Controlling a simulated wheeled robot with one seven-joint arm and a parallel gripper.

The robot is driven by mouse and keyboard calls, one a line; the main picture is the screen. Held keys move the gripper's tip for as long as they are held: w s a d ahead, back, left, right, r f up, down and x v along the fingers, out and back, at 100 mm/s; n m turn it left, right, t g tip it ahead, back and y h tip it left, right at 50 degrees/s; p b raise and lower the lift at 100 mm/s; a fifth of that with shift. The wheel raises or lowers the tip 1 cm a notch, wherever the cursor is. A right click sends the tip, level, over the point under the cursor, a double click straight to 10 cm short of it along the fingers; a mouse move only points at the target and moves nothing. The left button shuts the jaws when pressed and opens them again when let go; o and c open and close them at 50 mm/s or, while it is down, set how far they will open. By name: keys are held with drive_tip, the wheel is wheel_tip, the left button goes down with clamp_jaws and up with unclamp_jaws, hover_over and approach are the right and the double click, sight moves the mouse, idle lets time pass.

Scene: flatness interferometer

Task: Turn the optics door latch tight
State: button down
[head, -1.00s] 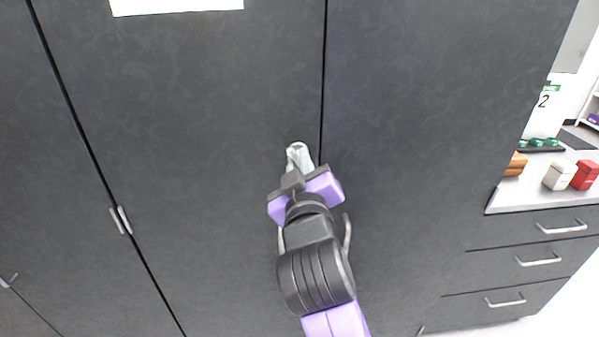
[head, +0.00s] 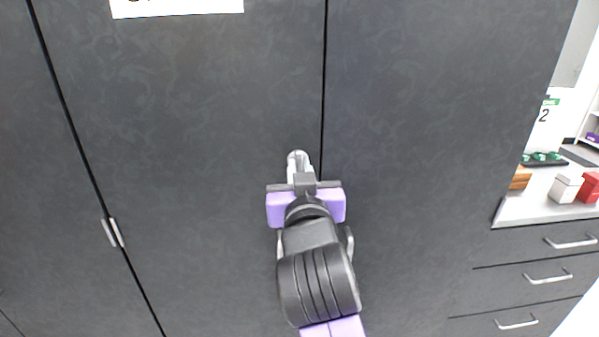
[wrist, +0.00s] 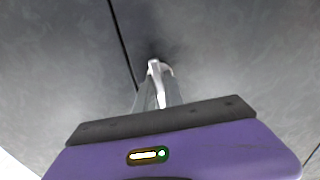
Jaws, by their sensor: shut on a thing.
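The light metal latch (head: 298,160) sits on a dark grey cabinet door (head: 215,110), just left of the thin vertical seam between two doors. My gripper (head: 300,174), with purple and black parts, reaches up to it from below and is shut on it. In the wrist view the latch (wrist: 156,68) shows between the fingertips (wrist: 158,88), with the door seam to its left. The gripper body hides the lower part of the latch.
Another pair of handles (head: 113,232) sits at a seam to the left. At right are drawers with bar handles (head: 538,277) under a white counter (head: 535,206) holding a white box (head: 565,188) and a red box (head: 590,187). A white sign (head: 180,8) is at the top.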

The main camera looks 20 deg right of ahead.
drive_tip(key=shift+f, duration=0.1)
drive_tip(key=c, duration=1.5)
unclamp_jaws()
drive_tip(key=shift+o, duration=0.2)
drive_tip(key=v, duration=0.8)
drive_tip(key=shift+b, duration=0.45)
drive_tip(key=shift+w, duration=0.1)
